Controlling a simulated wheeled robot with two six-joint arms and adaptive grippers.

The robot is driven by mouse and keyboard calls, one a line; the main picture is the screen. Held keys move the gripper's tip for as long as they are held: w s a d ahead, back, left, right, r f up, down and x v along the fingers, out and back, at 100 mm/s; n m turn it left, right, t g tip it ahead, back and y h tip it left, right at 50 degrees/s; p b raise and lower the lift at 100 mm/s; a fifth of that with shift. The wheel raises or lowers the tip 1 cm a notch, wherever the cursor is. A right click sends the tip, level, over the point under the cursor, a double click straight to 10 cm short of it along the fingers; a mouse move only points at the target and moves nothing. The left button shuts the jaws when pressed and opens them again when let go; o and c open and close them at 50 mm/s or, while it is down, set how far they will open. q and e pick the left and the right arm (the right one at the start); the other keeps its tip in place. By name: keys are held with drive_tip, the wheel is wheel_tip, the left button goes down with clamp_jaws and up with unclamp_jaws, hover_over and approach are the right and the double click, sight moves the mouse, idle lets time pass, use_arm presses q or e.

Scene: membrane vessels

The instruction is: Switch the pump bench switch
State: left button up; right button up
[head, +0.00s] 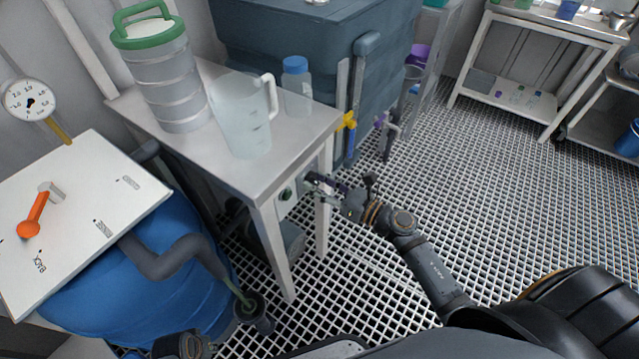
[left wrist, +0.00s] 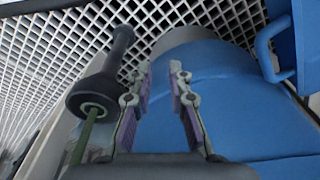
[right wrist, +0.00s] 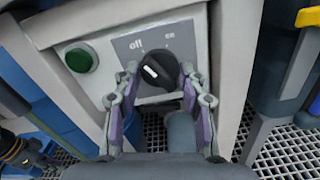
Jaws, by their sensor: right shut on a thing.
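The pump bench switch (right wrist: 157,70) is a black rotary knob with a white mark, on a grey plate (right wrist: 185,38) lettered "off" and "on". In the right wrist view the mark slants to the upper left, on the "off" side. My right gripper (right wrist: 158,82) is shut on the knob, one finger on each side. In the head view the right gripper (head: 322,184) is at the bench's front, and the knob is hard to make out. My left gripper (left wrist: 160,78) is open and empty above a blue drum (left wrist: 225,95).
A green button (right wrist: 78,60) is left of the switch. The white bench (head: 235,155) carries a jug (head: 243,125), a blue-capped bottle (head: 297,85) and a green-lidded vessel (head: 165,75). A yellow-handled valve (head: 346,122) is close to the right gripper. Grated floor (head: 480,190) is clear to the right.

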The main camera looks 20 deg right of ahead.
use_arm(q)
drive_tip(key=s+a+f+p, duration=0.3)
drive_tip(key=s+f+p, duration=0.25)
drive_tip(key=f, duration=0.45)
use_arm(e)
drive_tip(key=m, duration=0.5)
drive_tip(key=shift+r+b, duration=0.2)
drive_tip(key=shift+b, duration=0.15)
drive_tip(key=m+p, duration=0.4)
drive_tip(key=m, duration=0.1)
drive_tip(key=shift+f+m, duration=0.1)
drive_tip(key=shift+m, duration=0.2)
use_arm(q)
drive_tip(key=s+f+p, duration=0.1)
drive_tip(key=s, duration=0.8)
drive_tip(key=shift+s+a+f+y, duration=0.3)
drive_tip(key=shift+s+a, duration=0.05)
drive_tip(key=shift+a, duration=0.05)
use_arm(e)
drive_tip(key=shift+f+m, duration=0.1)
drive_tip(key=shift+m, duration=0.7)
drive_tip(key=o, duration=1.2)
drive_tip(key=shift+c, duration=0.2)
